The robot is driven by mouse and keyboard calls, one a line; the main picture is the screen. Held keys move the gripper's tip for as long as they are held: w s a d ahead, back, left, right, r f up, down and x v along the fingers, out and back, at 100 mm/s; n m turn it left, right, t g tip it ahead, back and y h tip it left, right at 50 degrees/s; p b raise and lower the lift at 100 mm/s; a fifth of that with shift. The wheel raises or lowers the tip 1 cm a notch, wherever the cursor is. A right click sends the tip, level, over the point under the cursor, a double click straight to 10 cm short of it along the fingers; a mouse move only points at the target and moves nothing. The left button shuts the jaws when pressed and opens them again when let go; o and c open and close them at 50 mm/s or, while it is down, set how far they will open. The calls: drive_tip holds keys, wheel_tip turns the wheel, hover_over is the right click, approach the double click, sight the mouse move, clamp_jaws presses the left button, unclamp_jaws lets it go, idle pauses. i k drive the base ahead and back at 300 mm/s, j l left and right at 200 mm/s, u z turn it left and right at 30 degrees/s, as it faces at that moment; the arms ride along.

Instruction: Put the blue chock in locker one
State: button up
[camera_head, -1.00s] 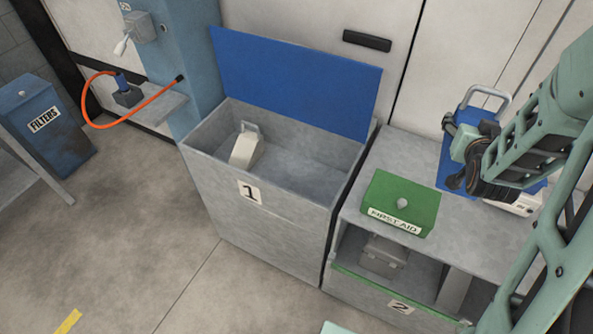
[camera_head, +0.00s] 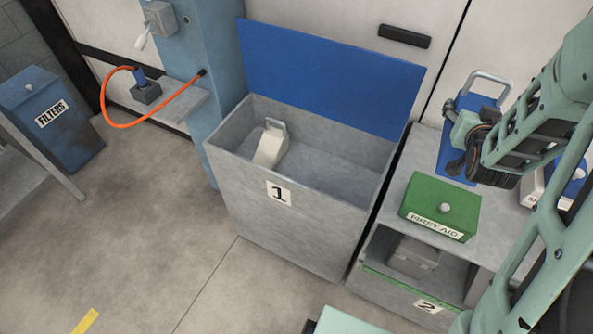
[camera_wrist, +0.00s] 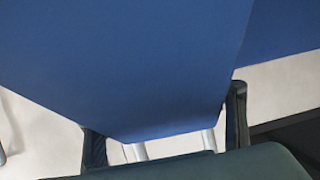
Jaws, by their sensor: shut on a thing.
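The blue chock (camera_head: 473,103), with a silver bar handle, is held up at the right of the head view, above the top of locker two. My gripper (camera_head: 458,138) is shut on it and hides part of it. In the wrist view the blue chock (camera_wrist: 130,60) fills the middle between the fingers of my gripper (camera_wrist: 166,135), with two silver handle bars at its lower edge. Locker one (camera_head: 255,205), the grey bin marked 1, stands left of my gripper with its blue lid (camera_head: 330,75) raised. A whitish chock with a handle (camera_head: 270,147) sits inside at its left end.
A green first aid box (camera_head: 440,200) sits on locker two (camera_head: 385,290), close below and left of my gripper. A grey case (camera_head: 413,255) lies inside locker two. A white labelled box (camera_head: 537,187) is at the right. The right part of locker one's floor is clear.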

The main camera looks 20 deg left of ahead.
sight(335, 188)
drive_tip(key=j, duration=0.85)
drive_tip(key=i+j, duration=0.1)
drive_tip(key=j, duration=0.7)
